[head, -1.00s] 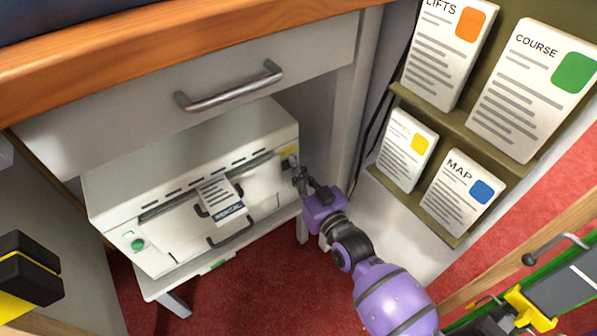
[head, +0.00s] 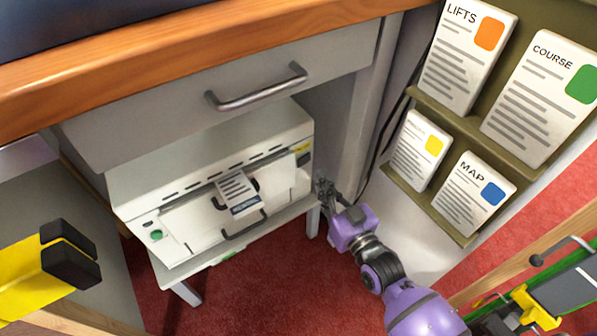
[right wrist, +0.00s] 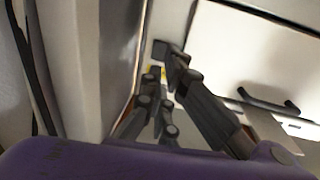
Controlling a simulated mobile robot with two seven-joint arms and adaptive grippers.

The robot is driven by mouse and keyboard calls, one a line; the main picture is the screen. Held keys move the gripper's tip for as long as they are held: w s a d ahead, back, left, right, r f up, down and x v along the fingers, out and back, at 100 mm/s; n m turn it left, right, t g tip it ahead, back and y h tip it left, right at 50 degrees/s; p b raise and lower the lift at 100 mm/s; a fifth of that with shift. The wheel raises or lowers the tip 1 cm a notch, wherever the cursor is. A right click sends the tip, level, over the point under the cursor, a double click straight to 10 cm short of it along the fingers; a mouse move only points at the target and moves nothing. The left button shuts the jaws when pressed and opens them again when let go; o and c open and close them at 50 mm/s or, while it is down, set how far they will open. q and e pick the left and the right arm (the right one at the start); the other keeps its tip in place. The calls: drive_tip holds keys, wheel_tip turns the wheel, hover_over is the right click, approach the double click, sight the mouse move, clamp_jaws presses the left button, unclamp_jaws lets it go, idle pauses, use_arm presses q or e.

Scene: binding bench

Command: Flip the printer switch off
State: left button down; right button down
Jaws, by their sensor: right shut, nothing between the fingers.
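The white printer (head: 135,205) stands on a low stand under the bench drawer, with a printed sheet (head: 238,192) on its front. A small dark part that looks like its switch (head: 304,159) sits at the front's upper right, below a yellow label (head: 302,148). Its setting is too small to read. My right gripper (head: 322,186) is shut and empty, just right of and below the switch, apart from it. In the right wrist view the gripper fingers (right wrist: 166,76) point towards the printer's edge and partly hide the yellow label. My left gripper is out of view.
The drawer handle (head: 258,88) juts out above the printer. A bench leg (head: 362,120) and dark cables stand right of the gripper. A leaflet rack (head: 440,205) is further right. A yellow and black object (head: 40,268) is at the left.

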drive_tip(key=v, duration=0.5)
drive_tip(key=shift+s, duration=0.1)
